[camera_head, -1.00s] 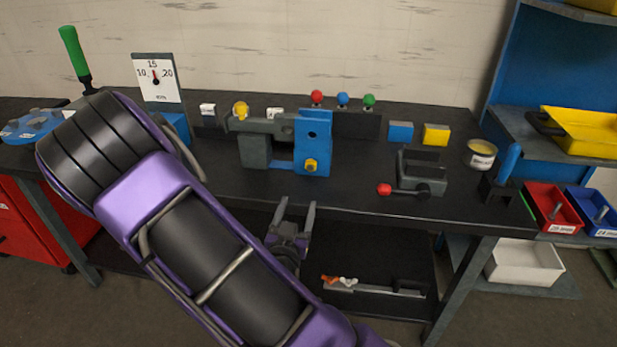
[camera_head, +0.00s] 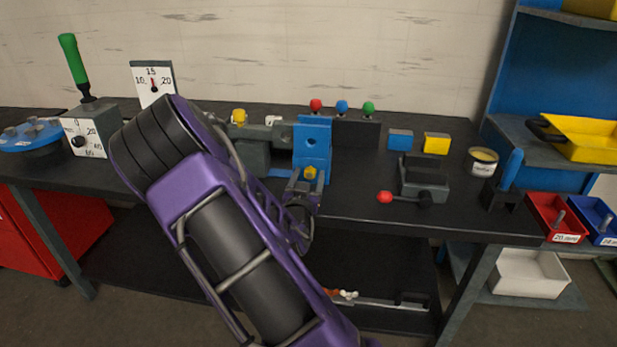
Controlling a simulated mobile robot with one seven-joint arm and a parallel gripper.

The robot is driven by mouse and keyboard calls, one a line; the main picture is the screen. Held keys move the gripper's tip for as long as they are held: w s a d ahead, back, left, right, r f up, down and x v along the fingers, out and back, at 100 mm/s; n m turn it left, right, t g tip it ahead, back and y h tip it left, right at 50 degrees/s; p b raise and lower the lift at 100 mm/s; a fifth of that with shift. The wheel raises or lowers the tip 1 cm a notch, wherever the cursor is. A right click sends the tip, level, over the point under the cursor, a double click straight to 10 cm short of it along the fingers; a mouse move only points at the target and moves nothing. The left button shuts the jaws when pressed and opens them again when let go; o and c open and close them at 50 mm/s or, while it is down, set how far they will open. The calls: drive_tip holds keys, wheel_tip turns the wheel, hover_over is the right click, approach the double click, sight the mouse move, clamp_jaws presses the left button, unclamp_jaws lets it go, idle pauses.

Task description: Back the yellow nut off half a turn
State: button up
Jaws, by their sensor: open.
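The yellow nut (camera_head: 310,172) sits low on the front face of the blue block (camera_head: 313,138) of the bench fixture. My gripper (camera_head: 306,180) is open in front of the blue block, with its fingertips on either side of the nut in the picture. Whether the fingers touch the nut cannot be told from this angle. The lower edge of the nut is partly covered by my gripper.
Red, blue and green knobs (camera_head: 342,106) stand behind. Blue and yellow blocks (camera_head: 436,143) lie at the back right. The bench front between the fixture and lever is clear.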

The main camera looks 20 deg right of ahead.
drive_tip(key=shift+w, duration=0.1)
clamp_jaws()
idle(0.3)
drive_tip(key=shift+n, duration=0.3)
drive_tip(key=n, duration=0.4)
drive_tip(key=shift+w+a, duration=0.1)
drive_tip(key=shift+a, duration=0.05)
drive_tip(key=n, duration=0.5)
drive_tip(key=shift+a+f, duration=0.1)
drive_tip(key=shift+f, duration=0.05)
drive_tip(key=n+p, duration=0.1)
drive_tip(key=n, duration=0.3)
drive_tip(key=shift+w+a+f, duration=0.1)
drive_tip(key=shift+w, duration=0.05)
drive_tip(key=n, duration=0.5)
drive_tip(key=shift+f, duration=0.15)
